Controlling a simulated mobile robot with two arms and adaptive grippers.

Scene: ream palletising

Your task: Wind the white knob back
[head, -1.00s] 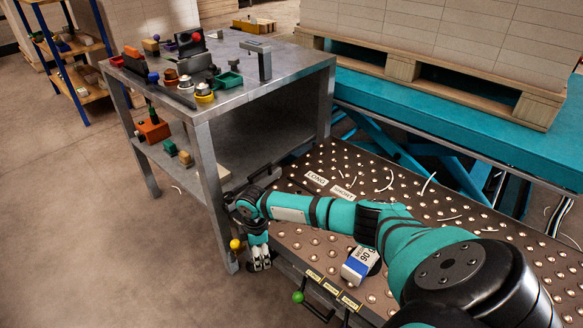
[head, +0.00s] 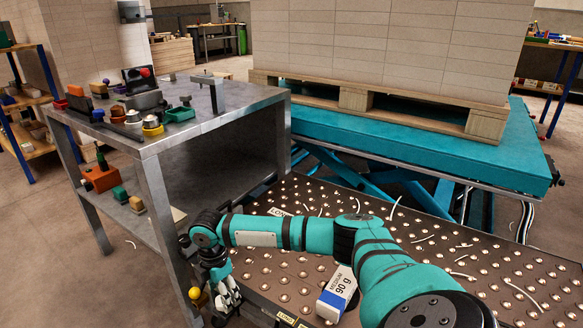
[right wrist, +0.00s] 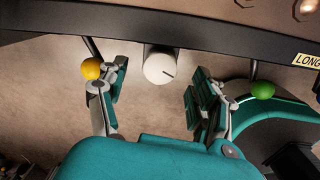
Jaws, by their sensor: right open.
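In the right wrist view the white knob (right wrist: 159,69) sticks out from under the dark table edge, with a short dark line on its face. My right gripper (right wrist: 152,92) is open, its two fingers apart on either side of the knob and not visibly touching it. A yellow ball knob (right wrist: 92,68) is beside the left finger, and a green ball knob (right wrist: 262,89) is beyond the right finger. In the head view my right gripper (head: 226,296) hangs at the table's front edge near the yellow ball (head: 194,293). The white knob is hidden there. My left gripper is not in view.
The ball-studded table (head: 290,270) carries a white and blue "MEDIUM 90 g" pack (head: 337,294) and loose white strips. A steel bench (head: 215,115) with small parts stands at the left. A teal lift table (head: 400,145) bears a pallet (head: 355,100) of stacked reams.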

